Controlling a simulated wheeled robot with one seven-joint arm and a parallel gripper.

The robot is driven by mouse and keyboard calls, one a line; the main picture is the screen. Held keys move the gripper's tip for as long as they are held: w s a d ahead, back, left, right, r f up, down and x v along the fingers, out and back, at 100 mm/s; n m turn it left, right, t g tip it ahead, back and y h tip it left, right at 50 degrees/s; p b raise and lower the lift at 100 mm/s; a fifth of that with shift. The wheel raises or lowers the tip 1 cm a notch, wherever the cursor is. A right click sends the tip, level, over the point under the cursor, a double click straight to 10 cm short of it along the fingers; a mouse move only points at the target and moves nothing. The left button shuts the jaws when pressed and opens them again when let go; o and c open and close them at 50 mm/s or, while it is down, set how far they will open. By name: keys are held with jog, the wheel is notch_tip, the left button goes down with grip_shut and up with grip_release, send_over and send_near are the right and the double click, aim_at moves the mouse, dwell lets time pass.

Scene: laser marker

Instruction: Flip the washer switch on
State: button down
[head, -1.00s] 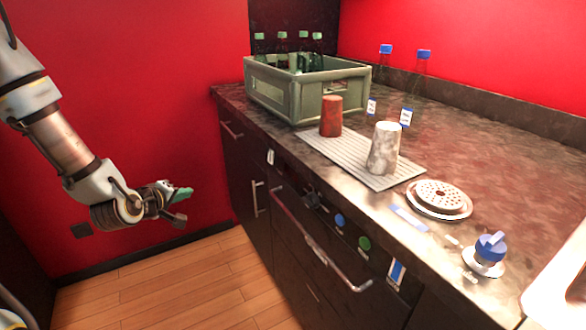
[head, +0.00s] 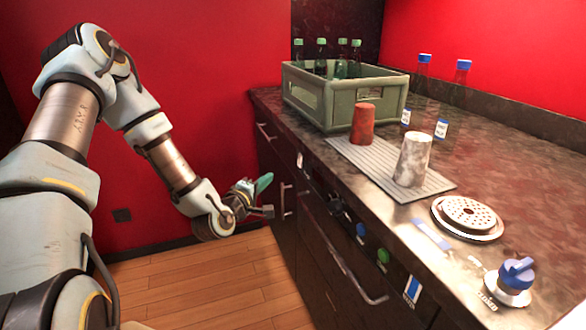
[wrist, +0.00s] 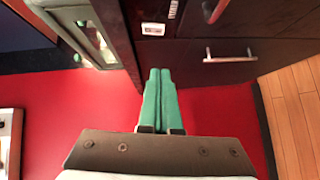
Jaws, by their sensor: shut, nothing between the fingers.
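My gripper (head: 264,183) is shut and empty, in the air left of the dark cabinet front. Its green fingers also show together in the wrist view (wrist: 160,95). A small white switch plate (head: 299,160) sits on the cabinet's upper front strip; a white plate with a switch also shows ahead of the fingertips in the wrist view (wrist: 153,29). A blue-and-white switch (head: 412,288) is nearer on the same strip. I cannot tell which one is the washer switch. A round perforated metal rinser (head: 468,216) is set in the counter. My gripper touches none of these.
Blue (head: 361,231) and green (head: 383,256) buttons sit between the switches. Bar handles (head: 342,262) stick out below. On the counter are a bottle crate (head: 345,98), a red cup (head: 363,124), a marbled cup (head: 412,158) and a blue knob (head: 516,273). Floor (head: 210,285) left of the cabinet is clear.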

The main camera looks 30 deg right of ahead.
aim_at(300, 160)
jog(key=s+d+p+x, duration=0.1)
jog(key=s+p+x, duration=0.1)
jog(key=x, duration=0.9)
jog(key=shift+w+d+f+p, duration=0.15)
jog(key=shift+d+f+p, duration=0.1)
jog(key=shift+d+p, duration=0.4)
jog(key=shift+a, duration=0.1)
